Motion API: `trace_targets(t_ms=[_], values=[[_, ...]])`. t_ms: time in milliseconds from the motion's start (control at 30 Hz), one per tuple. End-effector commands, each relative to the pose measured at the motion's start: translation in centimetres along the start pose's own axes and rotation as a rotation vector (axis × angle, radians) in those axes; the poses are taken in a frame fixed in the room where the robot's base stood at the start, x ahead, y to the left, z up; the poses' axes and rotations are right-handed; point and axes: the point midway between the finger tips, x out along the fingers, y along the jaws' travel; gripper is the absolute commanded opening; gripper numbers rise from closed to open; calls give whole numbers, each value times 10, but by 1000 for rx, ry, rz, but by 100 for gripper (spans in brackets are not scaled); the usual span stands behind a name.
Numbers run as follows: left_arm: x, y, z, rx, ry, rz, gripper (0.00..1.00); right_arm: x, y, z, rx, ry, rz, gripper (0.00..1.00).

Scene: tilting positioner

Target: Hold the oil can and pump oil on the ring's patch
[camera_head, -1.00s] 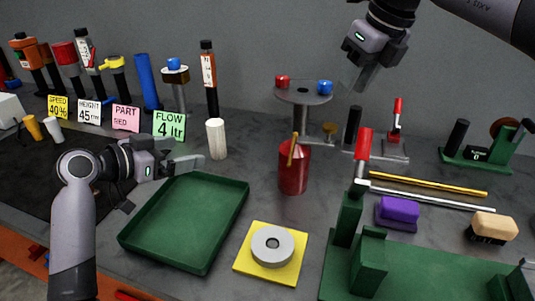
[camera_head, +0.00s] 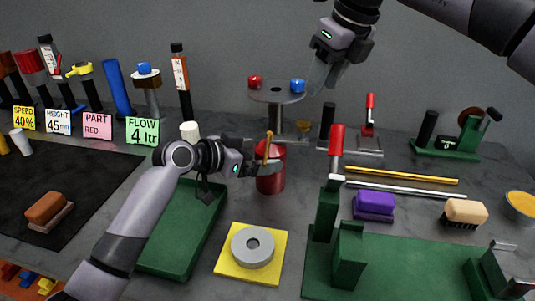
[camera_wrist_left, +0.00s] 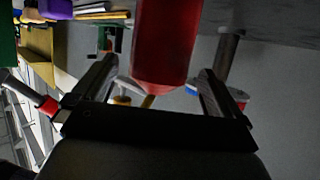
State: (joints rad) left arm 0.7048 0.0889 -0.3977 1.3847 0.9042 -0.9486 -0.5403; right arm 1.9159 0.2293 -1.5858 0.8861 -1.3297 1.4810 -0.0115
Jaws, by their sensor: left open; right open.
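The oil can, a red cylinder (camera_head: 271,180) with a tan spout, stands upright on the table in the middle of the head view. My left gripper (camera_head: 262,166) is open at the can's upper part. In the left wrist view the red can (camera_wrist_left: 163,45) lies between the two spread fingers; contact cannot be told. The grey ring (camera_head: 240,250) lies flat on a yellow square plate (camera_head: 228,267) in front of the can. I cannot make out a separate patch on the ring. My right gripper (camera_head: 325,78) is open and empty, high above the back of the table.
A green tray (camera_head: 211,227) lies under my left arm. A round stand with red and blue knobs (camera_head: 276,95) is behind the can. A green fixture with a red-handled lever (camera_head: 336,140), a purple block (camera_head: 374,205) and a brush (camera_head: 465,212) are to the right.

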Motion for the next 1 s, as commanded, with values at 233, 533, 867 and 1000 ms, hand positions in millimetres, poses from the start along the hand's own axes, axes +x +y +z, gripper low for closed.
trace_targets(t_ms=[233, 533, 867, 1000], values=[[31, 1, 0, -2, 0, 2, 100, 0, 0, 0, 0, 0, 0, 43], [52, 0, 0, 0, 0, 0, 100, 0, 0, 0, 0, 0, 0, 43], [55, 0, 0, 1, 0, 0, 100, 0, 0, 0, 0, 0, 0, 43], [55, 0, 0, 1, 0, 0, 77, 0, 0, 0, 0, 0, 0, 43]])
